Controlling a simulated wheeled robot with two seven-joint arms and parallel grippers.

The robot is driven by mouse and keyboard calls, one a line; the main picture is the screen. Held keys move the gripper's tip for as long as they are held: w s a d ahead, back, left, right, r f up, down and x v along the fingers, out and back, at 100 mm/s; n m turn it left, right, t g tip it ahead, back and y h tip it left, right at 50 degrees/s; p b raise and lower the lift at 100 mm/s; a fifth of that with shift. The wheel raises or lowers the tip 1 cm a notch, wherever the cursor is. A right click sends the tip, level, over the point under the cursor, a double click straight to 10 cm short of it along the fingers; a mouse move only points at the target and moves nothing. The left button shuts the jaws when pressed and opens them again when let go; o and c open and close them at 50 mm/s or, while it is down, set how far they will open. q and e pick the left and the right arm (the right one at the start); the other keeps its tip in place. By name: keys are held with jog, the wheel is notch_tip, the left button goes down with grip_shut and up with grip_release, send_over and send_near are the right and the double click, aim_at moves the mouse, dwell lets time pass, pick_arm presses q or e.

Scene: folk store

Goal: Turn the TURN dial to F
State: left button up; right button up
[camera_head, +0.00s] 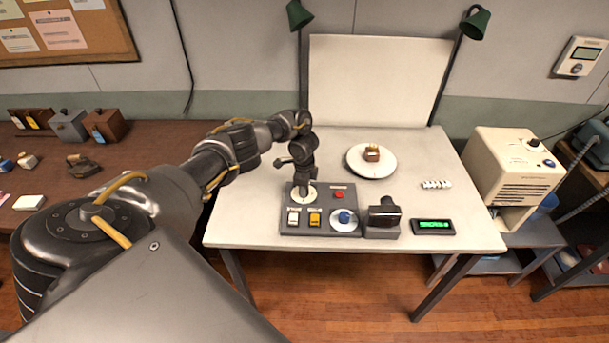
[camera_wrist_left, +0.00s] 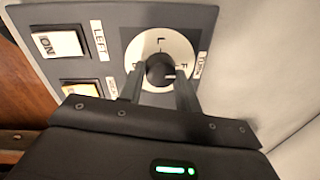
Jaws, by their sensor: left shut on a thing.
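The TURN dial is a dark round knob on a white disc. In the left wrist view the knob (camera_wrist_left: 159,69) sits between the fingers of my left gripper (camera_wrist_left: 160,80), which is shut on it. The white disc (camera_wrist_left: 150,45) shows letters: an L at the top and an F at the right. A pale line on the knob points to the right, toward the F side. In the head view my left gripper (camera_head: 303,187) reaches down onto the disc at the upper left of the grey control panel (camera_head: 319,226). The gripper hides most of the dial there. My right gripper is not in view.
The panel also holds a white button (camera_head: 293,218), a yellow button (camera_head: 315,219), a red button (camera_head: 338,195) and a blue knob (camera_head: 344,217). A green display (camera_head: 433,227) lies to the right. A round white turntable (camera_head: 371,160) carries a small brown object behind.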

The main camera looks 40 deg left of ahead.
pick_arm(q)
jog(key=o, duration=1)
notch_tip(320, 180, up, 4)
jog(key=shift+r, duration=0.25)
jog(key=r, duration=0.2)
jog(key=r+p, duration=0.1)
jog(key=r, duration=0.1)
jog(key=r+p, duration=0.1)
jog(key=r, duration=0.1)
jog(key=shift+s+r, duration=0.15)
jog(key=shift+s, duration=0.1)
